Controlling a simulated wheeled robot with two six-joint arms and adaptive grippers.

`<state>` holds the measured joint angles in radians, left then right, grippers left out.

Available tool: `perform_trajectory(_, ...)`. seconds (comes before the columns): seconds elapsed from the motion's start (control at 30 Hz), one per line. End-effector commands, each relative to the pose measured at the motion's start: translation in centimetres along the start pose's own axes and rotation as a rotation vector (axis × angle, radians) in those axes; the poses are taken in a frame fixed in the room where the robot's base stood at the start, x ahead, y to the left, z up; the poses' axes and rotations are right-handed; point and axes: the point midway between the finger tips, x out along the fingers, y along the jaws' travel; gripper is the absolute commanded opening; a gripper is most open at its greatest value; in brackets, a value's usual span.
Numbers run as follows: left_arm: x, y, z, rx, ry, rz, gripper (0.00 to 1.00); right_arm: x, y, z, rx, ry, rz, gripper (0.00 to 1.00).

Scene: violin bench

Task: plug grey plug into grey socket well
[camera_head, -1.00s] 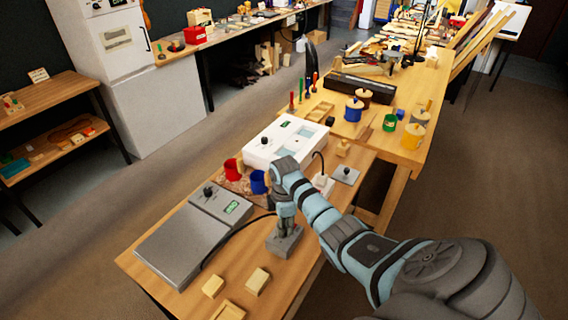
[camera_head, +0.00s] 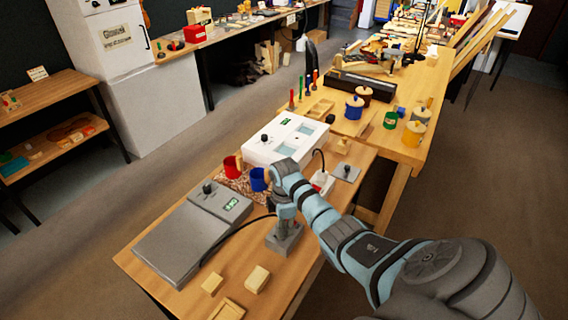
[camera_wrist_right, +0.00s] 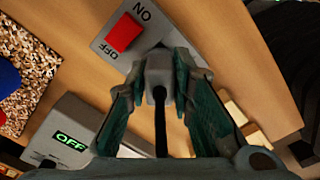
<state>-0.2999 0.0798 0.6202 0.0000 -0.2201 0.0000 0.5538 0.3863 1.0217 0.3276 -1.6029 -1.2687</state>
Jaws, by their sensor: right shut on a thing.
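The grey plug (camera_wrist_right: 158,72) is between the fingers of my right gripper (camera_wrist_right: 158,62), which is shut on it. Its black cable (camera_wrist_right: 160,130) runs back toward the wrist. The grey socket block (camera_wrist_right: 108,48) with a red switch (camera_wrist_right: 123,34) marked ON and OFF lies just beyond the plug. In the head view my right gripper (camera_head: 284,222) points down over the socket block (camera_head: 285,243). The well is hidden behind the plug and fingers, so I cannot tell whether the plug is in it. My left gripper is out of view.
A grey hotplate (camera_head: 175,245) with a green display stands left, its display reading OFF in the wrist view (camera_wrist_right: 71,141). A white bath (camera_head: 290,138), red mug (camera_head: 232,165) and blue mug (camera_head: 258,180) stand behind. Wooden blocks (camera_head: 257,279) lie in front.

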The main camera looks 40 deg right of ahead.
Motion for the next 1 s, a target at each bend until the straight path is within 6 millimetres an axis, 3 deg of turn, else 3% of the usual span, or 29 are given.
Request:
perform_trajectory(0.23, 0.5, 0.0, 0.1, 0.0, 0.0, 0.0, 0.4, 0.7, 0.0, 0.0, 0.0, 0.0, 0.0, 0.0)
perform_trajectory(0.27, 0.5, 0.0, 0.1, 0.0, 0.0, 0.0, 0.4, 0.7, 0.0, 0.0, 0.0, 0.0, 0.0, 0.23)
perform_trajectory(0.4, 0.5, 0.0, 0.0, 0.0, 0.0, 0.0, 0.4, 0.7, 0.0, 0.0, 0.0, 0.0, 0.0, 0.45)
perform_trajectory(0.77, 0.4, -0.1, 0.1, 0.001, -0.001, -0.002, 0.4, 0.1, 0.1, 0.0, 0.0, 0.001, 0.002, 0.45)
perform_trajectory(0.87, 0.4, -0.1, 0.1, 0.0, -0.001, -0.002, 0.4, -1.7, 0.1, 0.0, 0.0, 0.0, 0.005, 0.45)
perform_trajectory(1.0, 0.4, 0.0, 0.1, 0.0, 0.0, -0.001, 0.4, -5.7, 0.1, 0.0, -0.001, 0.0, 0.007, 0.45)
